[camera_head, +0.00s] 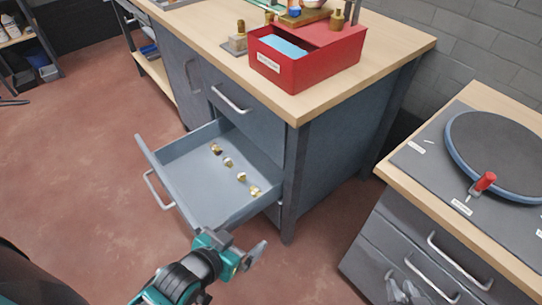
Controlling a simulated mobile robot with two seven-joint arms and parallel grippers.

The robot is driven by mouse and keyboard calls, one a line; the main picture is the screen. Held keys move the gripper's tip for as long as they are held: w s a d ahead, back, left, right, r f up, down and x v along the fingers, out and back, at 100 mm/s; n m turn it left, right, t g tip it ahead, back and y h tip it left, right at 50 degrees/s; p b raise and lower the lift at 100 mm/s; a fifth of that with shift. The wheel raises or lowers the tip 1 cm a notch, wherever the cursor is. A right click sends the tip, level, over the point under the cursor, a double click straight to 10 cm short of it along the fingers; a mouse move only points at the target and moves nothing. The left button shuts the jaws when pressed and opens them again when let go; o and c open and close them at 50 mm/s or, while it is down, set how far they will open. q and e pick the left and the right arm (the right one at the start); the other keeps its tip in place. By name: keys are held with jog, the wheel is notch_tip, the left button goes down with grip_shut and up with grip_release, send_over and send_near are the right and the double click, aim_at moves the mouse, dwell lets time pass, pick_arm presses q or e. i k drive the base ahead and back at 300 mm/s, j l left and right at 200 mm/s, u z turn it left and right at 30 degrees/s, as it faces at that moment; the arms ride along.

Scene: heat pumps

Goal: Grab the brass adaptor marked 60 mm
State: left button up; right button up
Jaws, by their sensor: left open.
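Several small brass adaptors lie in a row in the open grey drawer (188,180). The rearmost adaptor (216,149) is apart from the others, and the frontmost adaptor (255,191) lies near the drawer's right side. Their markings are too small to read, so I cannot tell which is 60 mm. My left gripper (243,250) is open and empty, in front of and below the drawer in the picture. My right gripper (405,290) shows only partly at the bottom edge, before the right cabinet; I cannot tell its opening.
A red box (305,65) with a blue item inside stands on the wooden workbench (400,42) above the drawer. A grey cabinet with a round turntable (500,150) and a red-handled clamp (483,183) stands at right. The red floor (85,170) at left is clear.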

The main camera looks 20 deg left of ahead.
aim_at(255, 192)
jog(key=i+j, duration=0.3)
jog(key=i, duration=0.25)
jog(key=u, duration=2.2)
